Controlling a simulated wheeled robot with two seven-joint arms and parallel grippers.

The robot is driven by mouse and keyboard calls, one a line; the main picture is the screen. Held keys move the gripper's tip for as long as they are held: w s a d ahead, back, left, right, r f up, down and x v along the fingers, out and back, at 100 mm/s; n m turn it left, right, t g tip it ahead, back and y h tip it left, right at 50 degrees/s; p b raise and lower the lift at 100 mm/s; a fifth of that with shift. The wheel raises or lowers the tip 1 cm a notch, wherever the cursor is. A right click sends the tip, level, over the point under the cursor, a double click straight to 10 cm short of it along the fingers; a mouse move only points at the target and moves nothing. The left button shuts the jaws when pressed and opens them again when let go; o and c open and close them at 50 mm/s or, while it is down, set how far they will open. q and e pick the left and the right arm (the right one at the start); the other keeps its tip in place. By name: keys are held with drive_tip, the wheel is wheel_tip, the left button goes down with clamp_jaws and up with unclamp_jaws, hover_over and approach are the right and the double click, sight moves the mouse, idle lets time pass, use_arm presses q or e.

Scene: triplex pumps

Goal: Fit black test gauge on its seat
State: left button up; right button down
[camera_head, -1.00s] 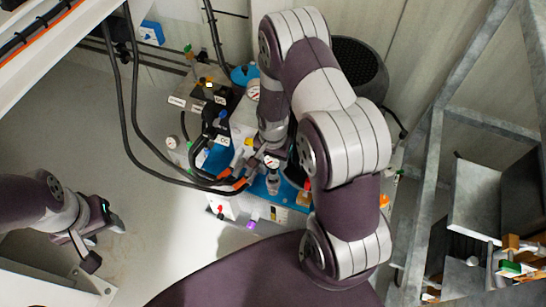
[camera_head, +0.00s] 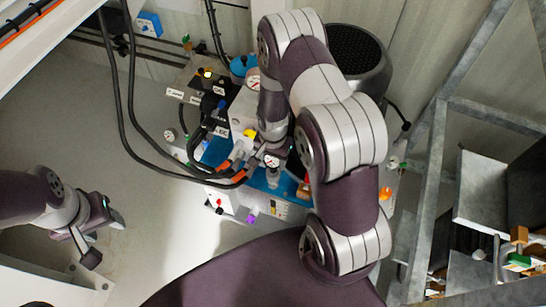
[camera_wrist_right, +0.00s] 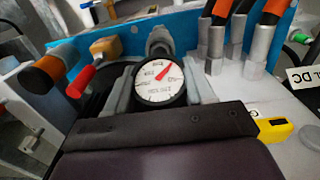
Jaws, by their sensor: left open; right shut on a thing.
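The black test gauge (camera_wrist_right: 158,82) has a black rim and a white face with a red needle. In the right wrist view it sits between the fingers of my right gripper (camera_wrist_right: 160,90), which is shut on it. A grey metal fitting (camera_wrist_right: 159,42) is right behind the gauge in that view; I cannot tell whether the gauge is seated on it. In the head view the gauge (camera_head: 271,161) shows small below my right gripper (camera_head: 270,146), over the blue block (camera_head: 213,152). My left gripper (camera_head: 104,240) is open and empty, off to the left.
Black hoses with orange ends (camera_head: 232,179) run close left of the gauge. A red-tipped handle (camera_wrist_right: 80,82) and an orange-and-black knob (camera_wrist_right: 47,72) stand nearby. Another gauge (camera_head: 252,84) is further back. A grey metal frame (camera_head: 428,180) stands at right; the left floor is clear.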

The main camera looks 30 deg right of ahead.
drive_tip(key=shift+c, duration=1.6)
unclamp_jaws()
wheel_tip(320, 180, up, 12)
drive_tip(key=p, duration=0.3)
drive_tip(key=shift+f+p, duration=0.1)
drive_tip(key=shift+p, duration=0.25)
drive_tip(key=shift+r, duration=0.45)
